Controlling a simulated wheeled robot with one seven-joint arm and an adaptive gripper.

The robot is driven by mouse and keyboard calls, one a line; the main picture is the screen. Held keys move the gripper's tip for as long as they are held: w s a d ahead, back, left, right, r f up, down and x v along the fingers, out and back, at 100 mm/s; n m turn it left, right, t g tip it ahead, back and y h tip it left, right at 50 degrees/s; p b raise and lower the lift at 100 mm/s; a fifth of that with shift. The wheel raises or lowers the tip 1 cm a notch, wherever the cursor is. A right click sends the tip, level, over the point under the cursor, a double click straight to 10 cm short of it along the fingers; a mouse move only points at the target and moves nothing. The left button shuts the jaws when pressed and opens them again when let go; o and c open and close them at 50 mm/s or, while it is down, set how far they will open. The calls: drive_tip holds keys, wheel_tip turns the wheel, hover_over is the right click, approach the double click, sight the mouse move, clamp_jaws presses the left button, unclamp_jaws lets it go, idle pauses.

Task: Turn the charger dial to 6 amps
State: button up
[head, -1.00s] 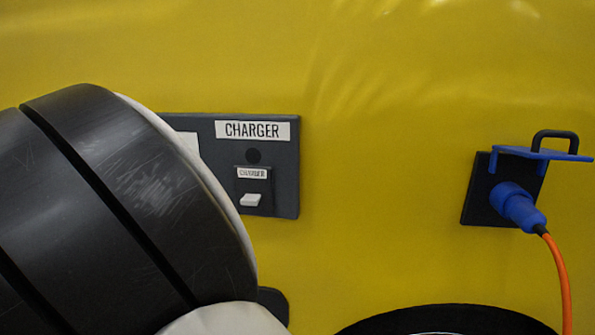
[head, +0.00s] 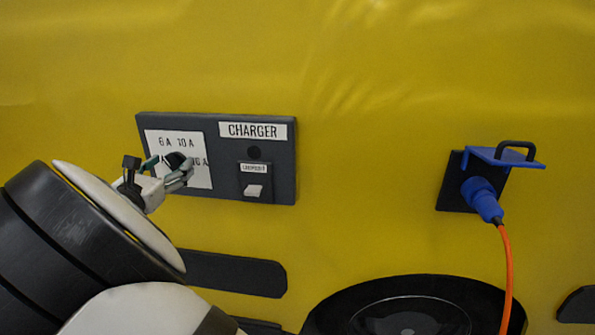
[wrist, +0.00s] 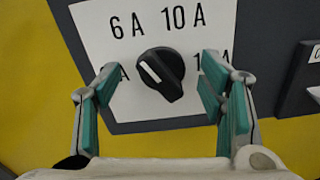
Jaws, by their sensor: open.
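The charger dial (wrist: 161,74) is a black round knob with a raised grip on a white label plate (wrist: 92,20). Its white pointer line points up and left, below the "6 A" mark (wrist: 127,25). "10 A" is at the upper right; the lower side labels are partly hidden by my fingers. My gripper (wrist: 157,80) is open, with one teal-padded finger on each side of the dial and gaps between pads and knob. In the head view, my gripper (head: 168,169) is in front of the dial (head: 178,160) and partly hides it.
The dark charger panel (head: 222,122) also carries a "CHARGER" label and a small white switch (head: 253,190) to the right of the dial. Farther right, a blue plug (head: 481,199) with an orange cable (head: 508,270) sits in a socket on the yellow wall.

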drive_tip(key=shift+s+r+n+p, duration=0.1)
drive_tip(key=shift+n+p, duration=0.3)
drive_tip(key=shift+n, duration=0.2)
drive_tip(key=s+a, duration=0.1)
drive_tip(key=s, duration=1.2)
drive_tip(key=w+d+m+g+h, duration=0.1)
drive_tip(key=d+m, duration=0.4)
drive_tip(key=d, duration=0.5)
drive_tip(key=w+d+m+g+h+p, duration=0.1)
drive_tip(key=w+d+m+g+h, duration=0.1)
drive_tip(key=d+g, duration=0.4)
drive_tip(key=w+d+r+m+g+h+p, duration=0.1)
drive_tip(key=d+m+g+h, duration=0.2)
drive_tip(key=d+m, duration=0.4)
drive_tip(key=shift+w+d+m+g+h, duration=0.35)
drive_tip(key=shift+d+h, duration=0.25)
drive_tip(key=shift+d, duration=3)
